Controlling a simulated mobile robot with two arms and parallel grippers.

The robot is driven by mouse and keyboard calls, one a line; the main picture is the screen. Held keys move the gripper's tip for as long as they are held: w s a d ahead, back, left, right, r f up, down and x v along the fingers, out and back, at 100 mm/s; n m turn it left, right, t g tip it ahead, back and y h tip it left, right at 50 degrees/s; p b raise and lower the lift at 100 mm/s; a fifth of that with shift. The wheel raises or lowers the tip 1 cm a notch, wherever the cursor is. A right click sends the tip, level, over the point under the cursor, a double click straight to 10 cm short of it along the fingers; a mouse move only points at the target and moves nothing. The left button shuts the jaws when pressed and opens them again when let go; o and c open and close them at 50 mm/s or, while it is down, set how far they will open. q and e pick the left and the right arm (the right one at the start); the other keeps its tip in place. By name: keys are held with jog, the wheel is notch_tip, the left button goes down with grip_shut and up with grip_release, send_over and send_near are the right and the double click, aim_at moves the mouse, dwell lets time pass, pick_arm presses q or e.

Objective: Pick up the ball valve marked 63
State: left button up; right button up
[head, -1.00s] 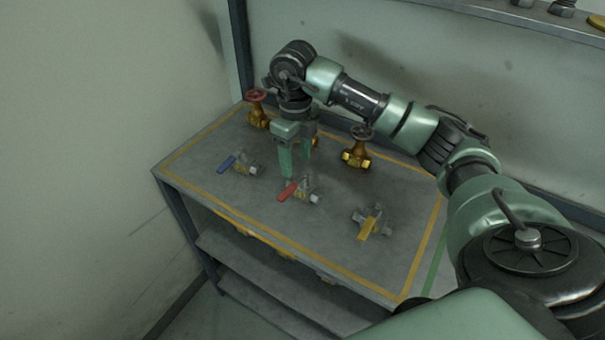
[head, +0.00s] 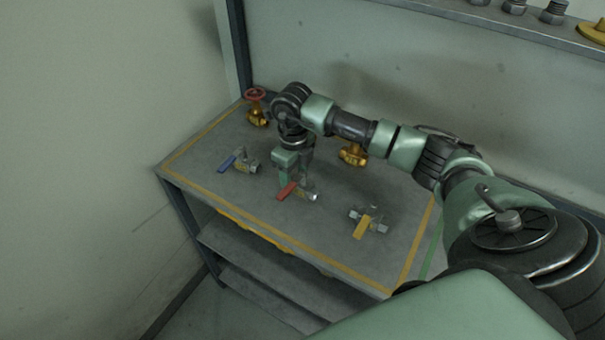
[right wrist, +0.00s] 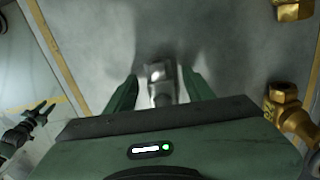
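Three ball valves lie on the grey table (head: 325,235) in the head view: one with a blue lever (head: 228,163), one with a red lever (head: 287,191), one with a yellow lever (head: 363,227). I cannot read a number on any of them. My right gripper (head: 298,184) points down at the red-lever valve and partly hides it. In the right wrist view, its two green fingers (right wrist: 160,80) stand apart on either side of a silver valve body (right wrist: 161,92), with gaps still visible. The red lever is hidden there.
A brass valve with a red handwheel (head: 256,108) stands at the table's back left. A wall is close on the left. The table's front strip is clear.

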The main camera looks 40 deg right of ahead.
jog(key=c, duration=1)
jog(key=shift+r, duration=0.1)
dwell(0.5)
